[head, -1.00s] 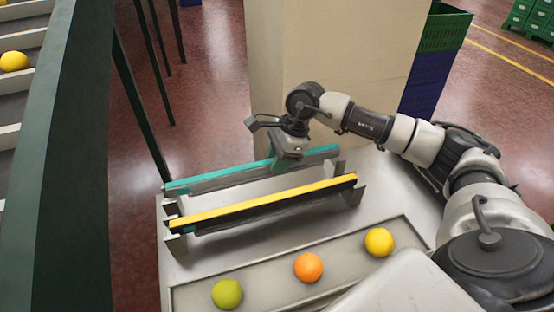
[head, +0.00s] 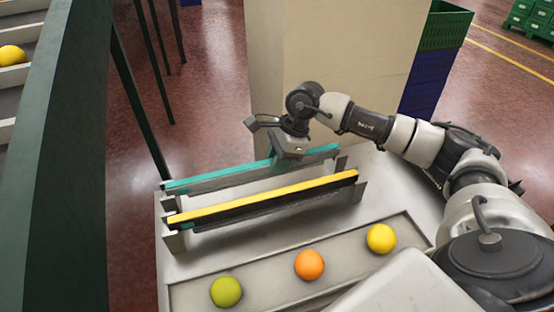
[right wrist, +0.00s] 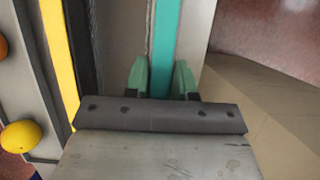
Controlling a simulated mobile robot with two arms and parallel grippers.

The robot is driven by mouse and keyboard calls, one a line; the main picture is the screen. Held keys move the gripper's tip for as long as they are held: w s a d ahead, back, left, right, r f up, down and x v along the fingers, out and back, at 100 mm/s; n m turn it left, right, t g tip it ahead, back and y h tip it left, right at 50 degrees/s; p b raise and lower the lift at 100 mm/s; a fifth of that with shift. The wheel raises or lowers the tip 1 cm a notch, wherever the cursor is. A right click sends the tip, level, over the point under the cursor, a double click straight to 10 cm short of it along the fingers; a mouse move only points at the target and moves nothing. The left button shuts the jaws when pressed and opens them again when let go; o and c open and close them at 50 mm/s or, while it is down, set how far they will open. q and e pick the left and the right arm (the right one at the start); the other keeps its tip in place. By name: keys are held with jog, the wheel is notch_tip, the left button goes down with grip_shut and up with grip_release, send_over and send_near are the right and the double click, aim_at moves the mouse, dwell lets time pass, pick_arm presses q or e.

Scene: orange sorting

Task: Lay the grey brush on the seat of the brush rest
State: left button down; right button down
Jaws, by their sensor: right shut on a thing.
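The grey brush, a long bar with a teal back (head: 215,178) and grey bristles below, lies lengthwise at the back of the metal bench. My right gripper (head: 280,160) is shut on its back, right of the middle. In the right wrist view the teal back (right wrist: 165,45) runs between the two green fingers (right wrist: 160,80). The brush rest is a metal stand with notched end plates (head: 357,188). The brush's ends are close to these plates; I cannot tell whether it touches them. A yellow-backed brush with black bristles (head: 265,197) lies parallel in front. My left gripper is not in view.
A green fruit (head: 226,291), an orange fruit (head: 309,265) and a yellow fruit (head: 381,238) lie in the bench's front trough. A beige pillar (head: 320,50) stands close behind the brush. A conveyor with dark green sides (head: 65,150) is on the left.

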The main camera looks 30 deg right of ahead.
jog(key=c, duration=0.8)
grip_release()
jog(key=shift+c, duration=0.2)
